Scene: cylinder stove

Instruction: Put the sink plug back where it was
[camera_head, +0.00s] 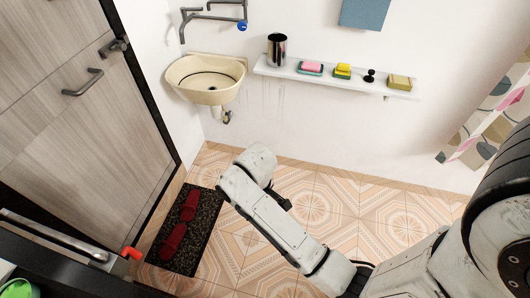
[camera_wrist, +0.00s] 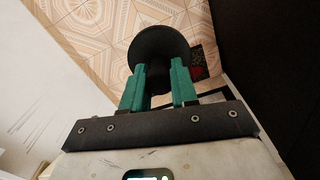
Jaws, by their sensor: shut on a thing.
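My gripper (camera_wrist: 158,72) is shut between its green fingers on a black round thing (camera_wrist: 160,40), which looks like the sink plug. Its wide disc faces away from the palm, and the fingers hide part of its stem. In the head view my arm reaches over the floor, below and to the right of the sink; the fingertips and the plug are mostly hidden behind the wrist there.
A white wall shelf (camera_head: 320,77) holds a steel cup (camera_head: 277,49), pink soap (camera_head: 311,67), a yellow sponge (camera_head: 343,70), a small black knobbed piece (camera_head: 369,76) and a tan block (camera_head: 400,82). A tap (camera_head: 215,17) is above the sink. Red slippers (camera_head: 173,240) lie on a dark mat.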

